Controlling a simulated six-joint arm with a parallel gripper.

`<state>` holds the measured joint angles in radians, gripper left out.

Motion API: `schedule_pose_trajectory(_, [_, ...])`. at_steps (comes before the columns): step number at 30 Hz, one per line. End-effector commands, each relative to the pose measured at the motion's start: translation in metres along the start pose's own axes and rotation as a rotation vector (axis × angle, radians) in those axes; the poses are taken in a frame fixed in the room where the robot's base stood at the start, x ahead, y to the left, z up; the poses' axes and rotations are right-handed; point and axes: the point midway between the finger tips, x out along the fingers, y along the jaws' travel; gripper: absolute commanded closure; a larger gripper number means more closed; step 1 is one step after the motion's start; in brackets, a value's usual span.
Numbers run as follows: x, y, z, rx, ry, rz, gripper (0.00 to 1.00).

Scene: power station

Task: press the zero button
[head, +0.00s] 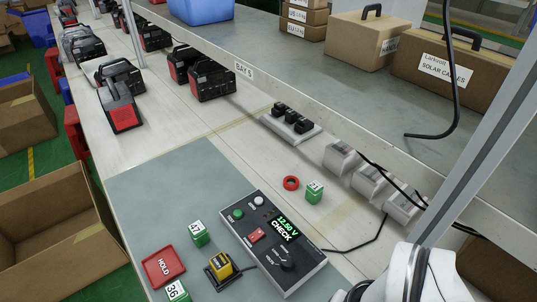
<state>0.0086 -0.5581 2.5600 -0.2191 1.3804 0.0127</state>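A dark grey control box (262,250) lies on the bench at bottom center. Its screen (285,228) reads "12.50 V CHECK" in green and white. A green button (238,214) and a white button (258,201) sit near its far end. A red rocker switch (257,235) and a black knob (287,259) are on the nearer part. The labels are too small to read, so I cannot tell which button is zero. A white part of my arm shows at bottom right, close to the box's right side. My gripper's fingers do not show.
Left of the box are a yellow-topped block (220,265) on a black base, green-and-white blocks marked 47 (198,233) and 36 (176,290), and a red HOLD tray (163,266). Beyond it are a red ring (291,183) and another green block (314,192). A black cable (362,242) runs on the right.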

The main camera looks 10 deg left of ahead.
Motion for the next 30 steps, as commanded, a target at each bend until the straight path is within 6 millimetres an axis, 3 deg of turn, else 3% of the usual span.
schedule_pose_trajectory(1, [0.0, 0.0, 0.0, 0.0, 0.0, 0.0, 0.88])
schedule_pose_trajectory(3, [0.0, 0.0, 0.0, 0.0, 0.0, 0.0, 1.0])
schedule_pose_trajectory(30, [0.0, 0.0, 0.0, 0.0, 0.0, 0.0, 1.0])
